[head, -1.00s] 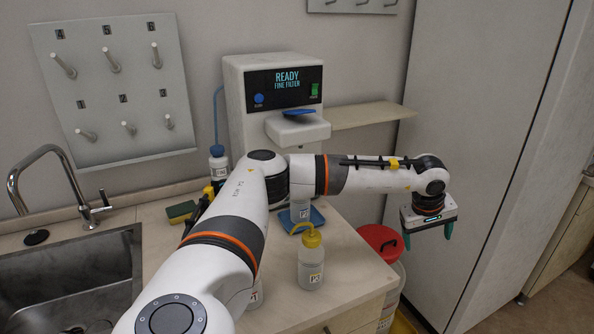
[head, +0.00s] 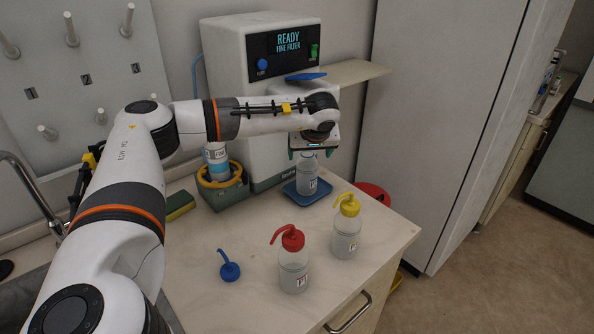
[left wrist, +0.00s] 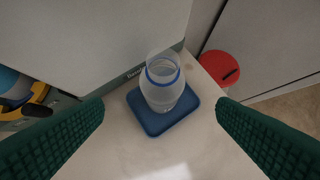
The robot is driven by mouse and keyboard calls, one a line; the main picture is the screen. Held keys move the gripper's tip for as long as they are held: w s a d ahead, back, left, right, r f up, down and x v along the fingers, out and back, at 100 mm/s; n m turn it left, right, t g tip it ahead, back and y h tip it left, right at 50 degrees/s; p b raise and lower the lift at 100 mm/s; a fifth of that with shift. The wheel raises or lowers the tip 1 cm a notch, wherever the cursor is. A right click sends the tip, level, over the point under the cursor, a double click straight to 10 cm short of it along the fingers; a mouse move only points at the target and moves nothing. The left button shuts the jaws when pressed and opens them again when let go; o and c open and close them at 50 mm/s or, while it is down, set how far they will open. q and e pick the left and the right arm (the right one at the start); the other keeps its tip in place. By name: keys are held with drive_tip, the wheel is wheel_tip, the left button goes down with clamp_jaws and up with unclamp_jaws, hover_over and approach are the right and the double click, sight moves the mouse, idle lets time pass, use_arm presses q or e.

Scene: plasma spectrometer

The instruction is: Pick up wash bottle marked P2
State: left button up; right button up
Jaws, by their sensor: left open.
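A clear, capless wash bottle (head: 307,180) with a blue neck ring stands upright on a blue tray (head: 288,193) in front of the white instrument. Its small label is too blurred to read surely. In the left wrist view the bottle (left wrist: 162,90) stands on the blue tray (left wrist: 150,125), between and beyond the fingers. My left gripper (head: 311,153) is open and empty, pointing down just above the bottle's top. It also shows in the left wrist view (left wrist: 160,135). A red-capped bottle (head: 293,270) and a yellow-capped bottle (head: 345,235) stand nearer on the counter.
A blue cap with spout (head: 230,271) lies on the counter. The instrument (head: 228,75) and its shelf (head: 350,73) are behind my arm. Left of the tray is a green holder (head: 222,193) with a bottle. A red lid (head: 372,192) is beyond the counter's right edge.

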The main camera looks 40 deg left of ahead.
sight(308, 160)
use_arm(q)
drive_tip(key=x, duration=0.3)
drive_tip(key=shift+w+f, duration=0.35)
drive_tip(key=shift+w, duration=0.05)
drive_tip(key=shift+a+f+p, duration=0.15)
drive_tip(key=shift+p, duration=0.15)
drive_tip(key=p+x, duration=0.1)
drive_tip(key=x, duration=0.3)
drive_tip(key=shift+w+a, duration=0.1)
drive_tip(key=shift+a, duration=0.05)
drive_tip(key=shift+w+a+f, duration=0.15)
drive_tip(key=shift+a+f, duration=0.05)
drive_tip(key=shift+f, duration=0.2)
use_arm(e)
drive_tip(key=shift+w+r, duration=0.25)
drive_tip(key=shift+r, duration=0.85)
use_arm(q)
drive_tip(key=shift+c, duration=0.4)
use_arm(e)
drive_tip(key=shift+d, duration=0.1)
